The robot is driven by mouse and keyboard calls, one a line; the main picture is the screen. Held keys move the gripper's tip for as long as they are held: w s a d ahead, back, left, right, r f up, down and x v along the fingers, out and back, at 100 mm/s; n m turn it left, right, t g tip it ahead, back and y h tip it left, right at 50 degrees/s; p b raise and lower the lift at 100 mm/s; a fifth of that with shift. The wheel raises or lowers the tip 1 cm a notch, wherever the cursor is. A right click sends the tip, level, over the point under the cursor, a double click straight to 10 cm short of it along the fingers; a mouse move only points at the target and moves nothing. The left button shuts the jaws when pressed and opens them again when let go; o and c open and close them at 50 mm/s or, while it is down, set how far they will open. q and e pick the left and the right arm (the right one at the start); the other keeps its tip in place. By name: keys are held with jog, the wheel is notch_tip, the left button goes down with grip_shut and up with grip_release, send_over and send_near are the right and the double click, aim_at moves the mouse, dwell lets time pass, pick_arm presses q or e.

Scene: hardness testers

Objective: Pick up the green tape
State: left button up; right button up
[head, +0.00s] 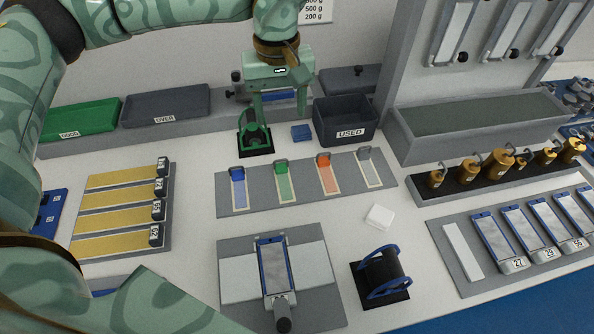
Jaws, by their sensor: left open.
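The green tape (253,138) appears as a dark roll with green sides on a small dark green-edged base, at the back of the table left of centre. My left gripper (279,108) comes down from the top with its jaws open. Its left finger is just above or in front of the top of the green roll and hides part of it. The right finger is to the right of the roll. I cannot tell whether the finger touches it. Nothing is seen held. My right gripper is not in view.
A small blue block (301,132) and the dark USED bin (345,133) stand right of the roll. A grey board with coloured strips (305,205) lies in front. A blue-sided roll (381,273) stands nearer. Green (80,120) and grey (166,104) trays are at left.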

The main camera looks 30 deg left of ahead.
pick_arm(q)
jog(key=b, duration=0.4)
send_near(281, 160)
notch_tip(281, 160, down, 5)
jog(key=shift+w+d+f, duration=0.1)
jog(key=shift+w, duration=0.05)
jog(key=f+b, duration=0.1)
jog(key=f, duration=0.2)
jog(key=f+b, duration=0.1)
jog(key=f, duration=0.2)
jog(key=shift+a, duration=0.2)
jog(key=shift+s+r, duration=0.2)
jog(key=shift+r, duration=0.05)
jog(key=shift+c, duration=0.7)
jog(key=c, duration=0.9)
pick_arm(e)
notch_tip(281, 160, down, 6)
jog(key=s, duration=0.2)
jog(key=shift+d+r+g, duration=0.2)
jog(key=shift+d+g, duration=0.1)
